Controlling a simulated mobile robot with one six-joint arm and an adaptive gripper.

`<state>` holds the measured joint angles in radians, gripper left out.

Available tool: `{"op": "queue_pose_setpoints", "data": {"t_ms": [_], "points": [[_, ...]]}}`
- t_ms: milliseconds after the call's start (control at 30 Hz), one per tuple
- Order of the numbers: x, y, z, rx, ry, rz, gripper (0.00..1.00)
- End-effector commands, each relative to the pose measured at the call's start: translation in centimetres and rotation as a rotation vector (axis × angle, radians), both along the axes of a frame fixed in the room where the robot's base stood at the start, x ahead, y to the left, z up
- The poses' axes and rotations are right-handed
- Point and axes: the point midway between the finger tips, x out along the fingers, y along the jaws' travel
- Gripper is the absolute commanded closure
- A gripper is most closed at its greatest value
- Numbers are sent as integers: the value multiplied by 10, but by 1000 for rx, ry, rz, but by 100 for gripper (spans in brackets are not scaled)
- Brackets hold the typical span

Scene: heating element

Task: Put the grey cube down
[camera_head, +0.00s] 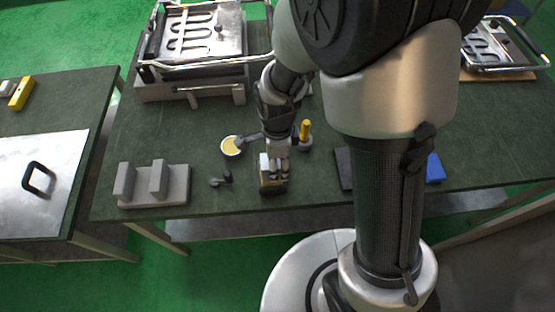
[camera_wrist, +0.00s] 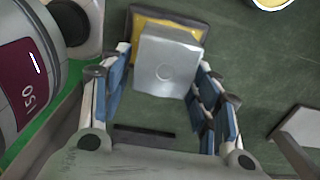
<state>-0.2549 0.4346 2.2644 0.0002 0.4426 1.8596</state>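The grey cube (camera_wrist: 166,62) shows in the wrist view as a light grey block with a round mark on its face. It lies between the fingertips of my gripper (camera_wrist: 166,58). A narrow gap shows at its left side; its right edge is close to the right finger, and contact there is unclear. Behind it is a yellow-edged dark block (camera_wrist: 140,22). In the head view my gripper (camera_head: 276,172) points down at the table's front edge. The cube (camera_head: 265,161) shows partly beside the fingers, above a brown block (camera_head: 271,188). The fingers look open around the cube.
On the dark green table (camera_head: 220,100), a grey two-post fixture (camera_head: 153,198) stands left. A round yellow-filled dish (camera_head: 231,146), a small black part (camera_head: 221,180) and a yellow-handled item (camera_head: 304,130) are close to my gripper. A metal press (camera_head: 200,90) stands behind.

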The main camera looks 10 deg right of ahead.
Motion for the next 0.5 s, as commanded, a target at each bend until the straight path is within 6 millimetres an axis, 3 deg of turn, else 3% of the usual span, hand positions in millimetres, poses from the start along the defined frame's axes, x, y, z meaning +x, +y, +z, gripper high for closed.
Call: {"op": "queue_pose_setpoints", "data": {"t_ms": [367,500], "points": [[0,0,1,0,0,0,36],[1,0,12,1,-2,0,36]]}}
